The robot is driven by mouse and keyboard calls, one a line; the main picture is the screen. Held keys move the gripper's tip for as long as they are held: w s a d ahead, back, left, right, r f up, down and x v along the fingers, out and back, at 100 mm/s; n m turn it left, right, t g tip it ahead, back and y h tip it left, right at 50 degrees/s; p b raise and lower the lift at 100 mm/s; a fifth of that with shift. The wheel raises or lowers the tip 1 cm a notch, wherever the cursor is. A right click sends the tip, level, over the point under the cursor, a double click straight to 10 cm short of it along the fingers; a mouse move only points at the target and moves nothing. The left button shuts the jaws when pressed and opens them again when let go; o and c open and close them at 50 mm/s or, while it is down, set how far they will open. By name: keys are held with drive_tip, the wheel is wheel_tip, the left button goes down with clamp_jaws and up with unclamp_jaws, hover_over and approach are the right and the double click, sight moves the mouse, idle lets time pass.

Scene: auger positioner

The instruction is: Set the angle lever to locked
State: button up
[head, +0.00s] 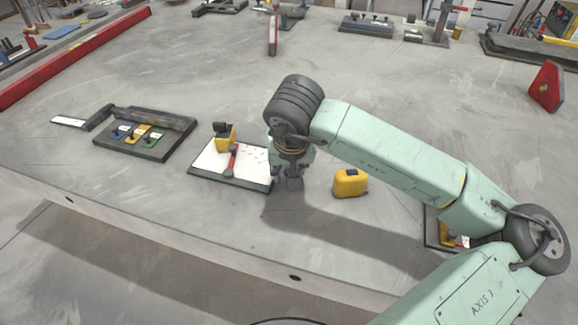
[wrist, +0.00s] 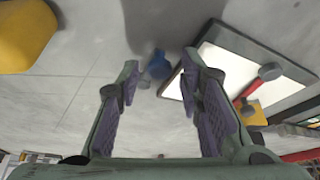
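A white plate with a dark rim (head: 205,171) lies on the grey table. It carries a yellow block (head: 226,139) with a black top and a red lever (head: 233,160), which looks like the angle lever. The lever's markings are too small to read. In the wrist view, the red lever (wrist: 280,65) with a grey knob (wrist: 271,72) crosses the plate (wrist: 226,68) at right. My gripper (head: 291,182) is beside the plate's right edge in the head view. In the wrist view, my gripper (wrist: 160,78) has its fingers apart, with nothing held; a small blue part (wrist: 159,65) shows beyond the fingertips.
A yellow case (head: 350,184) stands right of my gripper. A dark board with coloured pieces (head: 140,134) lies at left. Another plate (head: 432,232) is partly hidden under my arm. A red wedge (head: 547,86) stands at right. The table front is clear.

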clamp_jaws()
idle(0.6)
